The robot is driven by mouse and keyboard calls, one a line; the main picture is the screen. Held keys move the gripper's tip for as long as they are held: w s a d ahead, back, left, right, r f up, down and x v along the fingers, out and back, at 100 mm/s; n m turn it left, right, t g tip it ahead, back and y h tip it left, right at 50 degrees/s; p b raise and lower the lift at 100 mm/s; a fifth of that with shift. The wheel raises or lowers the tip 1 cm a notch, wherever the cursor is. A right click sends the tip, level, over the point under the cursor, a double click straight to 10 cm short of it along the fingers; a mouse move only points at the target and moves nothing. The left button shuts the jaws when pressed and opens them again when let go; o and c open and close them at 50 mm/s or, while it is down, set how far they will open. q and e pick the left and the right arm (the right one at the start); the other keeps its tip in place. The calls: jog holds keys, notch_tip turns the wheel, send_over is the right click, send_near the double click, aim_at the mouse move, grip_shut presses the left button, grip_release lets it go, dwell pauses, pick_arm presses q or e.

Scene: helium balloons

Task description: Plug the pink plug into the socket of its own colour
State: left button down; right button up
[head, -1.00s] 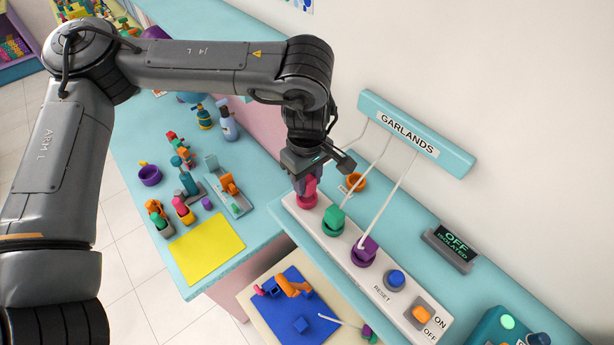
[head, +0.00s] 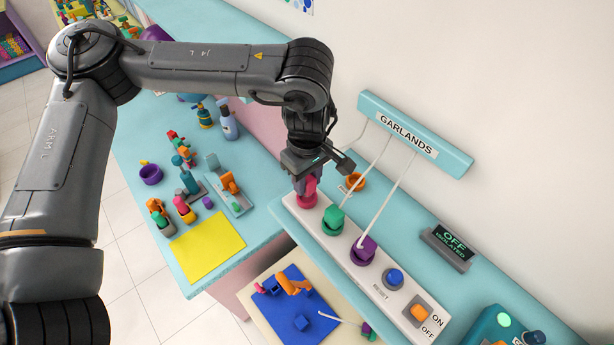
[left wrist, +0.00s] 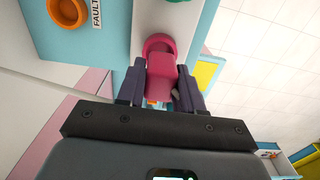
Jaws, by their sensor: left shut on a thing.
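My left gripper (head: 307,178) is shut on the pink plug (left wrist: 162,82), with one finger on each side of it. The plug stands at the pink socket (left wrist: 157,43), the first in the white strip; the socket also shows in the head view (head: 306,202). The plug's lower end meets the socket's ring, but the fingers partly hide it and I cannot tell how deep it sits. My right gripper is not in view.
The white strip (head: 391,302) also carries a green plug (head: 334,217) and a purple plug (head: 364,248) in sockets, a blue reset button (head: 393,278) and an orange switch (head: 420,311). White cords rise to the GARLANDS bar (head: 416,137). A display (head: 447,247) reads OFF ISOLATED.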

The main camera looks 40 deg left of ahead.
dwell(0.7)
pick_arm(q)
jog(key=shift+f+b, duration=0.5)
jog(key=shift+f, duration=0.55)
jog(key=c, duration=0.7)
grip_release()
jog(key=shift+o, duration=0.2)
jog(key=shift+r, duration=0.1)
jog(key=shift+r+p, duration=0.65)
jog(key=shift+r, duration=3.25)
